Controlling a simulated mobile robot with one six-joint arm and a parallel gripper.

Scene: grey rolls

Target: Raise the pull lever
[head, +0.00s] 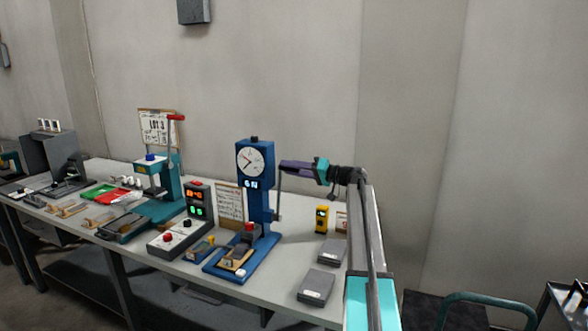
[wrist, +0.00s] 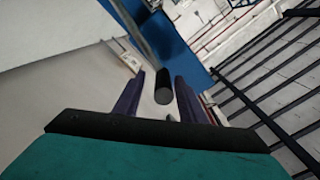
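A blue test stand (head: 257,205) with a round white dial (head: 255,160) stands on the bench. A thin grey lever (head: 278,195) runs upright along its right side; its upper end is hidden by my gripper. My gripper (head: 284,166) is beside the dial, reaching in from the right at the lever's top. In the wrist view, a black cylindrical handle (wrist: 163,95) lies between the two purple fingers of my gripper (wrist: 160,84). The fingers are apart, with gaps visible on both sides of the handle. The blue stand also shows in the wrist view (wrist: 170,50).
A teal press (head: 172,185) with a red-tipped handle stands to the left. A control box (head: 176,238) with knobs sits between. A yellow device (head: 321,219) and grey plates (head: 316,284) lie right of the stand.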

